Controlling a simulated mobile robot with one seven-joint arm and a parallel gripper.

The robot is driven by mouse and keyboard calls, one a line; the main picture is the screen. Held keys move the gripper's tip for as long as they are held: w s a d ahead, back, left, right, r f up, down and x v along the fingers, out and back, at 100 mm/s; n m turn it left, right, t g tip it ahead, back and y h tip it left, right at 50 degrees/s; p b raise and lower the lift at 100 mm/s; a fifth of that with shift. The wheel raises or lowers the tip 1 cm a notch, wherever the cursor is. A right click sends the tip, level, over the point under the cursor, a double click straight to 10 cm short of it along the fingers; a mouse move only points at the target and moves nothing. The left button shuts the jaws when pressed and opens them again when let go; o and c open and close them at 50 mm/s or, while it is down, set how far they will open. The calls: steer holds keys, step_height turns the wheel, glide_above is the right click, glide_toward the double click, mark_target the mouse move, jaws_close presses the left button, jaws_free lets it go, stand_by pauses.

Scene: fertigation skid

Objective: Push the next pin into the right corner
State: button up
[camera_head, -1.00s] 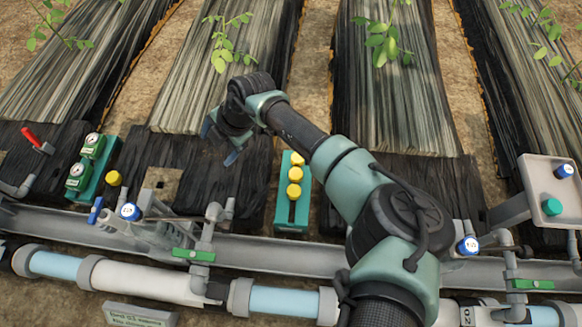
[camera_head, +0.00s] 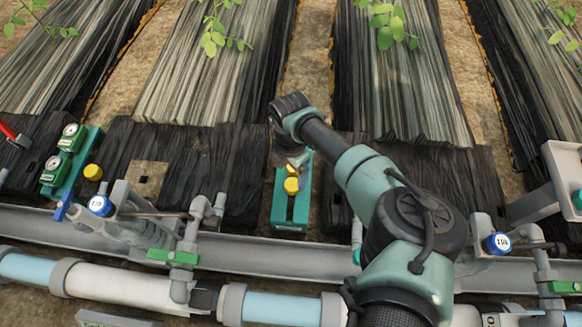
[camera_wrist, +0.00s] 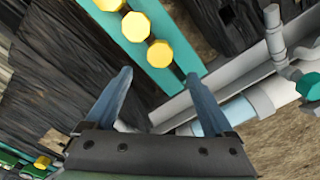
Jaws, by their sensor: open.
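A green rack (camera_head: 281,204) stands on the ground in the middle of the head view. It holds yellow-headed pins (camera_head: 291,186) in a row, and several pin heads (camera_wrist: 160,53) show in the wrist view. My gripper (camera_head: 293,163) is above the rack's far part and partly hides it. In the wrist view my gripper (camera_wrist: 158,74) is open and empty, its two blue fingers reaching toward the nearest pin head without visible contact. A black sheet (camera_head: 205,165) lies left of the rack. Another yellow pin (camera_head: 93,172) is at the sheet's left corner.
A brown square patch (camera_head: 148,178) with a dark hole lies on the sheet. A grey rail (camera_head: 330,258) and pipes (camera_head: 120,284) run along the front. Green gauges (camera_head: 63,160) stand at left. A blue-capped valve (camera_head: 497,243) is at right.

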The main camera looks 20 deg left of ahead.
mark_target(291, 186)
step_height(291, 186, down, 8)
steer(key=b, duration=0.6)
steer(key=shift+c, duration=0.3)
jaws_close()
steer(key=shift+r+p, duration=3.2)
steer(key=shift+p, duration=0.95)
